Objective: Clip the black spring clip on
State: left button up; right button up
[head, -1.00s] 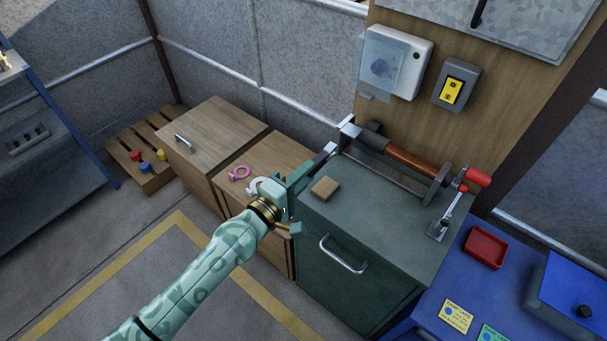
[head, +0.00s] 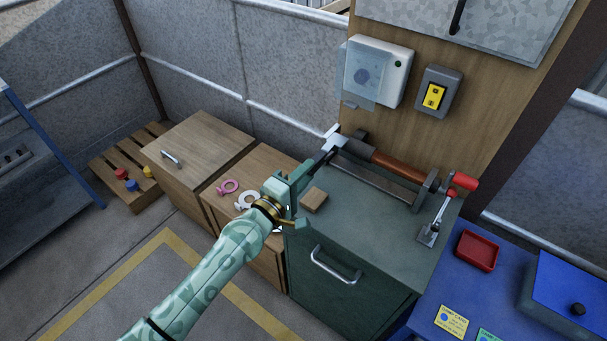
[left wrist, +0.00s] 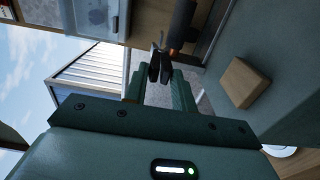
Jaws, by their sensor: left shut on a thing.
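The black spring clip (left wrist: 160,66) is between the fingers of my left gripper (left wrist: 160,92) in the left wrist view, its jaws pointing away from me. In the head view my left gripper (head: 303,177) is shut on it, left of the green cabinet's back edge. The clip (head: 325,155) points at the left end of a dark and brown rod (head: 395,164) mounted over the cabinet. In the left wrist view the dark rod end (left wrist: 182,25) is just beyond and right of the clip. I cannot tell whether they touch. My right gripper is not in view.
A wooden block (head: 314,199) lies on the green cabinet (head: 375,222). A red-handled clamp (head: 440,210) stands at its right. A red tray (head: 478,250) sits on the blue bench. Pink and white rings (head: 228,187) lie on the low wooden cabinet. A covered wall box (head: 377,75) hangs above.

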pick_arm(q)
jog(key=shift+w+d, duration=0.15)
jog(key=shift+w, duration=0.05)
jog(key=shift+b+x, duration=0.3)
jog(key=shift+x, duration=0.65)
jog(key=o, duration=0.7)
